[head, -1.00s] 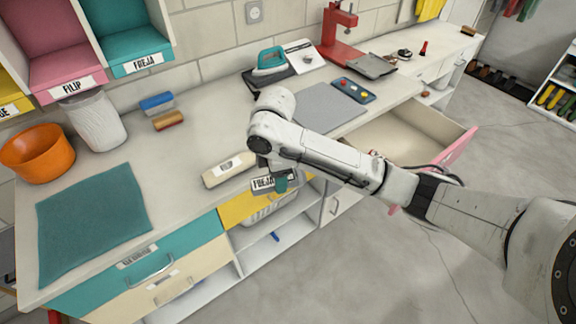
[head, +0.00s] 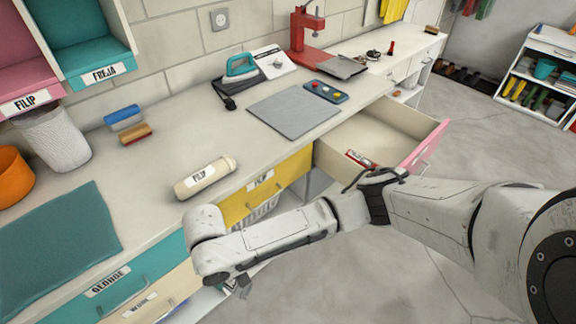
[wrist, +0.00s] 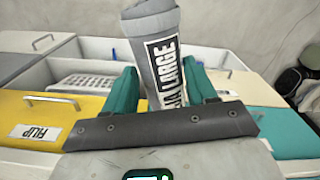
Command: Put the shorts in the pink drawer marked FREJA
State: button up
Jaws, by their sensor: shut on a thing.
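A grey rolled cloth with a white label (wrist: 166,70) reading "JA LARGE", apparently the shorts, stands between the teal fingers of my gripper (wrist: 162,78) in the wrist view. My gripper is shut on it. In the head view my gripper (head: 236,284) is low, in front of the cabinets, left of the open drawer; the cloth is mostly hidden there by my arm. The pink-fronted drawer (head: 421,150) is pulled open at the right. Its name label cannot be read. A small red-and-white item (head: 361,160) lies inside it; the rest of its visible floor is bare.
The yellow drawer (head: 266,188) and the teal drawer (head: 110,280) marked GEORGE are shut. A cream bottle (head: 205,178) lies near the counter edge. A teal bin (head: 101,70) marked FREJA is on the upper left shelf. The floor (head: 390,265) is clear.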

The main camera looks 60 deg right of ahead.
aim_at(388, 144)
jog(key=i+j+z, duration=0.15)
jog(key=j+z, duration=0.15)
jog(key=z, duration=0.15)
jog(key=i+j+z, duration=0.1)
jog(key=j+z, duration=0.6)
jog(key=z, duration=0.2)
